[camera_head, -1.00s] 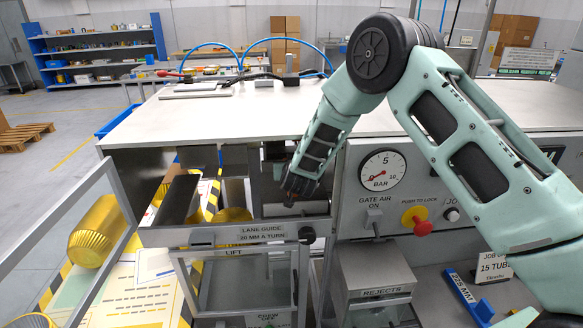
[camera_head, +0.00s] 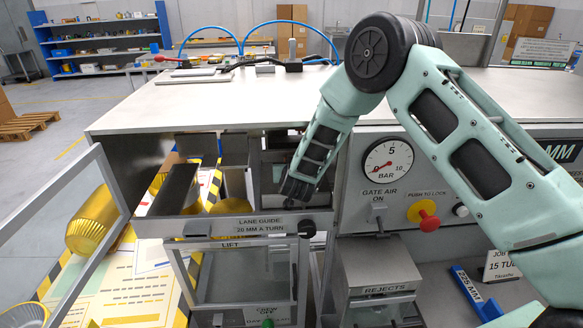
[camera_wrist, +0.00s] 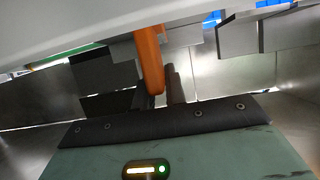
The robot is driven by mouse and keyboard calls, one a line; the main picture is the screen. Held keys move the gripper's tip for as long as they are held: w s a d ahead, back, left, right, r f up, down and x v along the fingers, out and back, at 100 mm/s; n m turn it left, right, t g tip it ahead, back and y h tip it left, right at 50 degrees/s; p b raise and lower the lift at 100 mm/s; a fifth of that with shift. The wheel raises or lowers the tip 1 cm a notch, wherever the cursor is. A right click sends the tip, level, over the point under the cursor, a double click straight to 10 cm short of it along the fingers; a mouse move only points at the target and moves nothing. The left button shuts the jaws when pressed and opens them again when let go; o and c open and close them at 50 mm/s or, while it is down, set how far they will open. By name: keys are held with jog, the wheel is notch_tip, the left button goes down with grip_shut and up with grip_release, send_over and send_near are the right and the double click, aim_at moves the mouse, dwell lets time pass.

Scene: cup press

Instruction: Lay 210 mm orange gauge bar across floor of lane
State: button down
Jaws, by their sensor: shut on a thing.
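The orange gauge bar (camera_wrist: 150,60) shows end-on in the wrist view, sticking out above the dark edge of my wrist. My gripper (camera_wrist: 158,90) is shut on it; the finger tips are partly hidden. In the head view my gripper (camera_head: 297,192) reaches down into the open front bay of the machine, behind the panel marked lane guide (camera_head: 262,222). The bar cannot be made out there. A dark lane rail (camera_head: 178,188) lies left of my gripper. The lane floor under the gripper is mostly hidden, and I cannot tell whether the bar touches it.
The lane guide knob (camera_head: 306,228) sits just below my gripper. Grey blocks (camera_wrist: 237,38) and metal walls crowd the wrist view. A blue gauge (camera_head: 474,296) lies lower right.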

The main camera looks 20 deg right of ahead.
jog(key=shift+f, duration=0.1)
jog(key=c, duration=1.5)
grip_release()
jog(key=shift+o, duration=0.2)
jog(key=shift+r+p, duration=0.6)
jog(key=s+a+r+n+g+y+p, duration=0.1)
jog(key=s+a+r+n+g+y, duration=0.25)
jog(key=s, duration=0.65)
jog(key=s+a+r+n+g+y+p, duration=0.1)
jog(key=s+a+r+g, duration=0.1)
jog(key=s+a+r, duration=0.6)
jog(key=s+a+r+n+g+y+p, duration=0.1)
jog(key=s+a+r+n+g+y, duration=0.15)
jog(key=s, duration=0.85)
jog(key=s+d+r+n+g+h, duration=0.1)
jog(key=s+d+g+h, duration=0.1)
jog(key=s, duration=0.8)
jog(key=s+d+r+n+g+h, duration=0.1)
jog(key=s+d+g, duration=0.2)
jog(key=s, duration=0.7)
jog(key=d, duration=0.2)
jog(key=shift+d+r+n+h, duration=0.3)
jog(key=shift+r+n+h, duration=0.1)
